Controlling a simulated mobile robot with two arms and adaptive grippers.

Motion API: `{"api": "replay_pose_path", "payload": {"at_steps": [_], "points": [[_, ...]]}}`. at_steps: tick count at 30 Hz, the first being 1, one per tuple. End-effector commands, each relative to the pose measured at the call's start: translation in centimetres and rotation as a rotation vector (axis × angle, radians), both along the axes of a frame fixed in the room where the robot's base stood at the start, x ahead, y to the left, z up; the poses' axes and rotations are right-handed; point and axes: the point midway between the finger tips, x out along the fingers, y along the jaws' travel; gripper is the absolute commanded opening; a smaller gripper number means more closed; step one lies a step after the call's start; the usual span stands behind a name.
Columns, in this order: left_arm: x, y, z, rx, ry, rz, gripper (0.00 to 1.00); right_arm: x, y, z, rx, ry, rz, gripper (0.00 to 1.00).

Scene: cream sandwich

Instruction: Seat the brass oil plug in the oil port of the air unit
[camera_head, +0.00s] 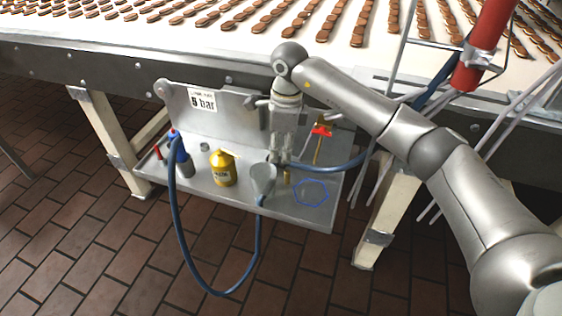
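My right gripper (279,158) points down over the metal shelf, in front of the backplate. A small brass-coloured piece (287,175) shows just below and right of its fingertips; it may be the oil plug, but I cannot tell whether it is held. The fingers are too small and overlapped to read as open or shut. The air unit is largely hidden behind the gripper; a blue hose (325,166) runs right from that spot. I cannot make out the oil port. My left gripper is not in view.
The shelf (160,174) holds a yellow oil bottle (222,168), a grey funnel (263,178), a blue ring (311,193), a small grey cup (205,147) and a red-handled part (322,130). A blue hose (180,230) loops below. The biscuit conveyor (220,45) is above.

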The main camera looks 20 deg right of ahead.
Motion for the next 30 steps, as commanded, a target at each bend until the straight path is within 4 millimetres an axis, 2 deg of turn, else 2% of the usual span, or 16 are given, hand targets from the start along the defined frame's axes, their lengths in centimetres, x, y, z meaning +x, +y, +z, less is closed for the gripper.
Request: {"api": "replay_pose_path", "payload": {"at_steps": [1,5,15,20,27,30], "points": [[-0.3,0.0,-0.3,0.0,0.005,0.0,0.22,0.2,-1.1,0.4,-0.041,0.004,-0.008,0.24],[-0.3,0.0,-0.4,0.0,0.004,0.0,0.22,0.2,-2.3,0.3,-0.083,0.011,-0.016,0.24],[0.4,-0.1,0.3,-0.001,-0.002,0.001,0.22,0.1,-2.1,-4.5,-0.079,0.012,-0.014,0.24],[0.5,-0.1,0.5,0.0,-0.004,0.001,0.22,0.1,-2.1,-5.6,-0.078,0.011,-0.014,0.24],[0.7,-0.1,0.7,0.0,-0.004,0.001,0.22,0.0,-1.9,-9.1,-0.077,0.012,-0.015,0.24],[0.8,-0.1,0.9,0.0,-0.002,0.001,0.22,0.1,-1.9,-9.9,-0.077,0.011,-0.015,0.24]]}}
